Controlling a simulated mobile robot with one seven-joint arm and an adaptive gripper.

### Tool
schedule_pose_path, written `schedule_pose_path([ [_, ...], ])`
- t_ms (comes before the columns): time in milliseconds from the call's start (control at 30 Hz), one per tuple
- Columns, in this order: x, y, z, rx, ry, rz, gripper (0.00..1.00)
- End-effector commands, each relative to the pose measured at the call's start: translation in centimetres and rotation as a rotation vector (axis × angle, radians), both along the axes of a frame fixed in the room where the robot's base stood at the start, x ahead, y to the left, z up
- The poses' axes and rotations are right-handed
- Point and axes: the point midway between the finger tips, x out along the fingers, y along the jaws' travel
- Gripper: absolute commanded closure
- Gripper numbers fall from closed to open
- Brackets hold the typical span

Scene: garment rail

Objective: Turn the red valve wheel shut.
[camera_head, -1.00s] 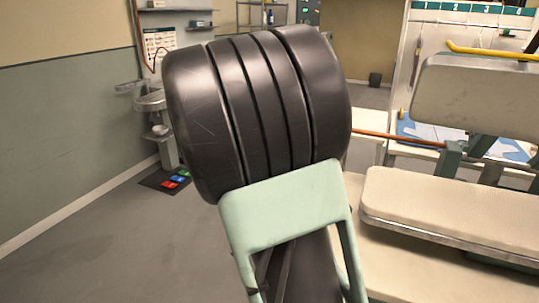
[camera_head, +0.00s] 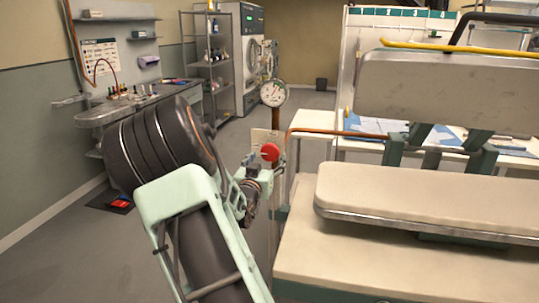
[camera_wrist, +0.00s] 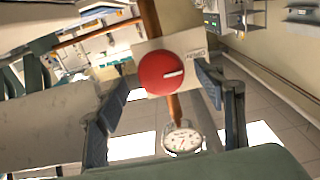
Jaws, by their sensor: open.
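The red valve wheel (camera_head: 270,152) is on the upright copper pipe, beside the pressing table. In the wrist view the wheel (camera_wrist: 160,75) is round, with a white mark pointing right, in front of a pale plate (camera_wrist: 196,58) with small upside-down lettering. My gripper (camera_wrist: 163,90) is open, one finger to each side of the wheel in the picture. I cannot tell whether the fingertips reach around it. In the head view my gripper (camera_head: 262,172) is just below the wheel, partly hidden by my own arm.
A round dial gauge (camera_head: 274,93) tops the pipe (camera_head: 276,122); it also shows in the wrist view (camera_wrist: 182,139). The padded press (camera_head: 420,205) stands close on the right. The floor behind the pipe is open.

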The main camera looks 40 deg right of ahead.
Motion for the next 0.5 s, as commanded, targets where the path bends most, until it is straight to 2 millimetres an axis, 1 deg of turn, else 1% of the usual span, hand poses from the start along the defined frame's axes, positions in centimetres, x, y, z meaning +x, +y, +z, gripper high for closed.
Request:
schedule_pose_path([
  [33, 0.6, -0.8, 0.0, -0.001, 0.0, -0.001, 0.37],
  [100, 1.2, -1.6, 0.0, -0.001, 0.002, -0.001, 0.37],
  [200, 2.0, -2.3, 0.0, -0.001, 0.002, 0.0, 0.37],
  [300, 2.4, -2.9, 0.0, 0.001, 0.001, 0.0, 0.37],
  [500, 2.7, -3.1, 0.0, 0.001, 0.001, 0.001, 0.37],
])
